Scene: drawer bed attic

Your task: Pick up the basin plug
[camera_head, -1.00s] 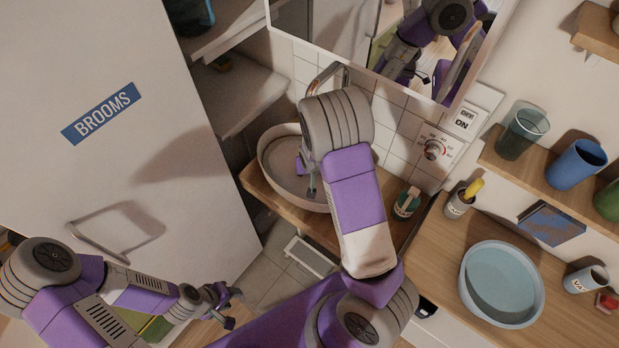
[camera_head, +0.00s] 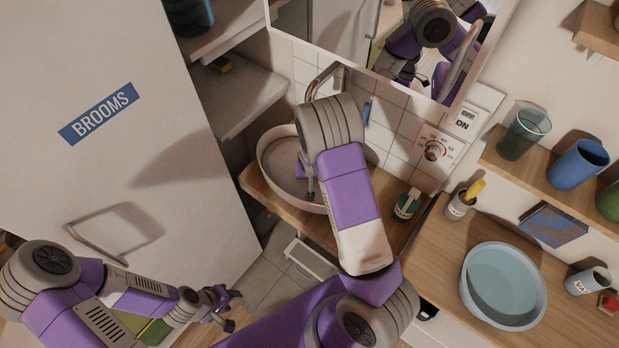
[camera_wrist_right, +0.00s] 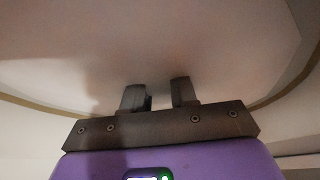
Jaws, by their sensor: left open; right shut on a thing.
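The round pale basin (camera_head: 275,152) stands on a wooden counter under the mirror. My right arm reaches over it, and my right gripper (camera_head: 309,188) points down inside the bowl. In the right wrist view its two fingers (camera_wrist_right: 159,95) stand a little apart against the pale basin surface. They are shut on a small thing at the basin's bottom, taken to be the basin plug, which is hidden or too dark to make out. My left gripper (camera_head: 229,306) is open and empty at the lower left, well away from the basin.
A metal tap (camera_head: 327,78) rises behind my right wrist. A blue bowl (camera_head: 503,284) and a cup with a yellow item (camera_head: 461,203) are on the right counter. The broom cupboard (camera_head: 160,190) fills the left.

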